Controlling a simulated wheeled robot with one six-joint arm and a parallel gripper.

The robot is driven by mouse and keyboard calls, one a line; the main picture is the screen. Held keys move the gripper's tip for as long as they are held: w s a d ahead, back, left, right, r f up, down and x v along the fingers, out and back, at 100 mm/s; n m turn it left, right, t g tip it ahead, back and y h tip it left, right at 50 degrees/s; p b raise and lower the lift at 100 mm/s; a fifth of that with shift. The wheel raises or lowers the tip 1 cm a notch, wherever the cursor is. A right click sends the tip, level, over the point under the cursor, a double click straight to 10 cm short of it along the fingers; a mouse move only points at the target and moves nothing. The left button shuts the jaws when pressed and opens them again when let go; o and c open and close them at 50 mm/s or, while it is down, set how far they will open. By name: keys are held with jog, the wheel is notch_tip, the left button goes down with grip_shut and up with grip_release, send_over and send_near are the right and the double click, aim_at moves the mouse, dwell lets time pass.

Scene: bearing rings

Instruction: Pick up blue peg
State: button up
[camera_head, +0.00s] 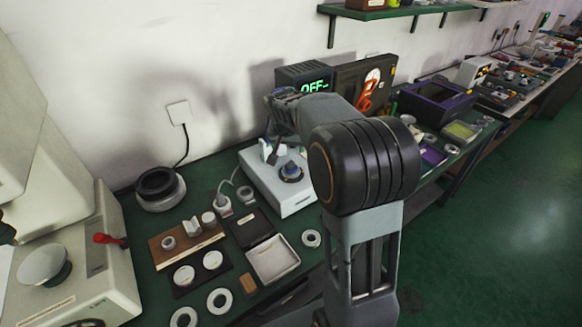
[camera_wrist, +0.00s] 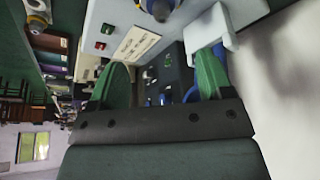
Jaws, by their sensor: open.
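The blue peg (camera_head: 290,169) stands upright in a dark round seat on top of a light grey box (camera_head: 303,201) in the head view. In the wrist view the peg (camera_wrist: 161,9) is cut off by the top edge, beyond the fingertips. My gripper (camera_wrist: 162,64) is open, with its two green fingers apart and no peg between them. In the head view it is mostly hidden behind my arm, near the back of the box. A white bracket (camera_wrist: 209,38) shows close to the right finger in the wrist view.
A black unit with an OFF display (camera_head: 314,87) stands behind the box against the wall. Rings (camera_head: 219,300) and an open tray (camera_head: 274,262) lie in front on the green table. A dark ring stack (camera_head: 160,188) is at the left.

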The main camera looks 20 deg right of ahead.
aim_at(291, 162)
jog(key=x, duration=0.7)
jog(key=shift+w+d+f+p, duration=0.1)
jog(key=shift+w+f+p, duration=0.1)
jog(key=shift+f+p, duration=0.15)
jog(key=shift+p+x, duration=0.8)
jog(key=shift+x, duration=1.9)
jog(key=c, duration=1)
jog(key=shift+c, duration=0.5)
jog(key=shift+r, duration=0.1)
